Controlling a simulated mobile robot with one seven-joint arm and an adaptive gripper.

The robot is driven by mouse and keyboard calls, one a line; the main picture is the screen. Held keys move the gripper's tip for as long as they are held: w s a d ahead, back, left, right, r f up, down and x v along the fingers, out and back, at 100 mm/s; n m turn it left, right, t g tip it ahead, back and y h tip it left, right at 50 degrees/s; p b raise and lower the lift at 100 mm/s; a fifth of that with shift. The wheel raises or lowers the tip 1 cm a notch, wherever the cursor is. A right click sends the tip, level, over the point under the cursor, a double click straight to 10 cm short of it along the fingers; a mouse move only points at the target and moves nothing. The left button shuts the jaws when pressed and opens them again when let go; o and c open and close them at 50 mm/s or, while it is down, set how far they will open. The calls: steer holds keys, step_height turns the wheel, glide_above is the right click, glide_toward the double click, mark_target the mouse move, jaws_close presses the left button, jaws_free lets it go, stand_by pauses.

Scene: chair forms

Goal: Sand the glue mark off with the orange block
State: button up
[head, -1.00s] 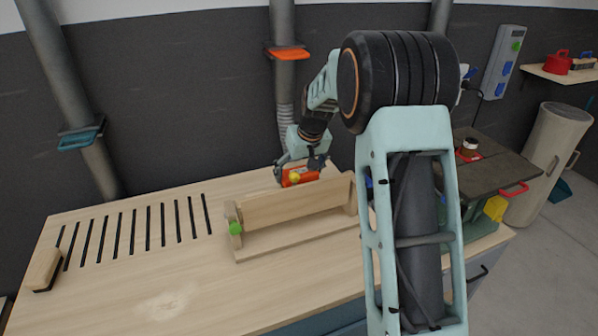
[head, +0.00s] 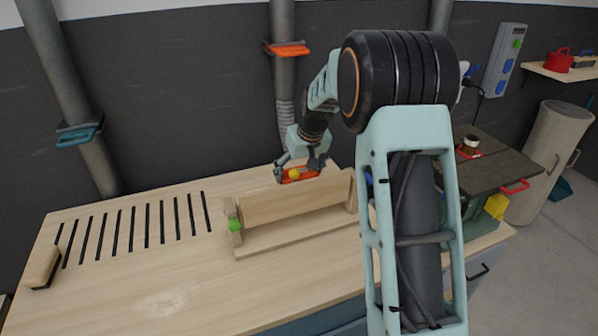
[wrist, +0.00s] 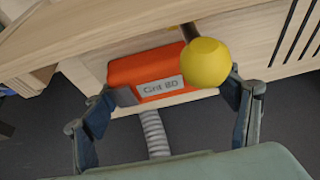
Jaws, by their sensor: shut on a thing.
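My gripper (wrist: 175,92) is shut on the orange block (wrist: 125,73), with one finger at each side of it. The block carries a pale "Grit 80" label. A yellow ball (wrist: 206,63) on a dark rod overlaps the block's right part; I cannot tell whether it belongs to the block. In the head view, my gripper (head: 299,170) holds the block at the far top edge of a wooden board (head: 290,202). The board stands in a wooden frame (head: 236,216) with a green knob. I cannot make out the glue mark or whether the block touches the board.
A wooden brush (head: 42,266) lies at the bench's left end, near several dark slots. A pale patch (head: 166,302) marks the front of the bench top (head: 110,285). A machine table (head: 490,175) with a small jar (head: 470,144) stands right, partly behind my arm.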

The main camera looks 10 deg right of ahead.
steer(key=shift+d, duration=0.15)
steer(key=shift+w+d, duration=0.15)
steer(key=shift+d, duration=0.5)
steer(key=shift+w+d, duration=0.15)
steer(key=shift+d, duration=0.45)
steer(key=shift+s+a+f+b, duration=0.1)
steer(key=shift+s+a+b, duration=0.1)
steer(key=shift+a, duration=0.5)
steer(key=shift+s+a+f+b, duration=0.1)
steer(key=shift+a+b, duration=0.05)
steer(key=shift+a, duration=0.5)
steer(key=shift+d, duration=0.1)
steer(key=shift+w+d+r, duration=0.1)
steer(key=shift+w+d, duration=0.1)
steer(key=shift+d, duration=1.1)
steer(key=shift+s+a+r, duration=0.1)
steer(key=shift+a, duration=0.65)
steer(key=shift+s+a+r, duration=0.1)
steer(key=shift+a, duration=0.6)
steer(key=shift+w+d+f, duration=0.1)
steer(key=shift+w+d, duration=0.05)
steer(key=shift+d, duration=0.6)
steer(key=shift+w+d+f, duration=0.1)
steer(key=shift+d, duration=0.6)
